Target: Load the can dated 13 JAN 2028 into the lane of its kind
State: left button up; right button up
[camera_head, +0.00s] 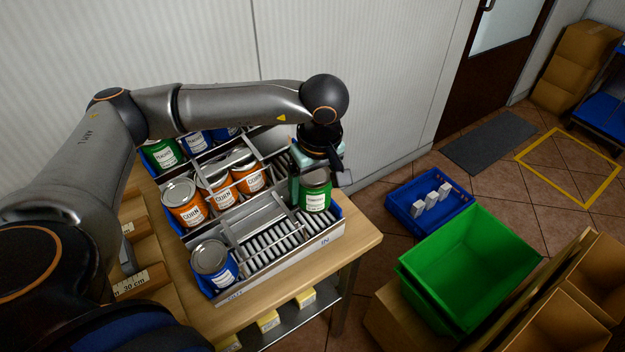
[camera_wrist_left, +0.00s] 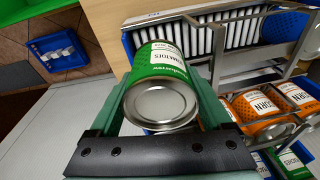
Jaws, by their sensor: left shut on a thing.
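My left gripper (camera_head: 318,172) is shut on a green can (camera_head: 316,197) with a white label that reads TOMATOES in the left wrist view (camera_wrist_left: 160,85). The can is above the right, IN-marked end of the lane rack (camera_head: 290,262); I cannot tell whether it touches the rack. No date is legible on it. The front lane has bare rollers and a blue can (camera_head: 213,262) at its left end. The middle lane holds orange CORN cans (camera_head: 184,203). The back lane holds a green can (camera_head: 162,153) and blue cans (camera_head: 196,141). My right gripper is not in view.
The rack stands on a wooden table (camera_head: 358,240) by a pale wall. A blue crate (camera_head: 399,200) with white items and a green bin (camera_head: 462,262) are to the right. Metal dividers separate the lanes.

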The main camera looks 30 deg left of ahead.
aim_at(313, 204)
pick_arm(q)
notch_tip(313, 204, down, 4)
jog(key=shift+r+b, duration=0.15)
jog(key=shift+b, duration=0.8)
jog(key=shift+s+f+b, duration=0.35)
jog(key=shift+f, duration=0.3)
jog(key=shift+d+f, duration=0.1)
jog(key=shift+f, duration=0.05)
jog(key=o, duration=1.4)
jog(key=shift+o, duration=0.2)
jog(key=shift+d+r, duration=0.15)
jog(key=shift+r, duration=0.3)
jog(key=r, duration=0.8)
jog(key=d+r, duration=0.1)
jog(key=r, duration=0.3)
jog(key=shift+s+d+r, duration=0.1)
jog(key=shift+s+r, duration=0.25)
jog(key=shift+r, duration=0.3)
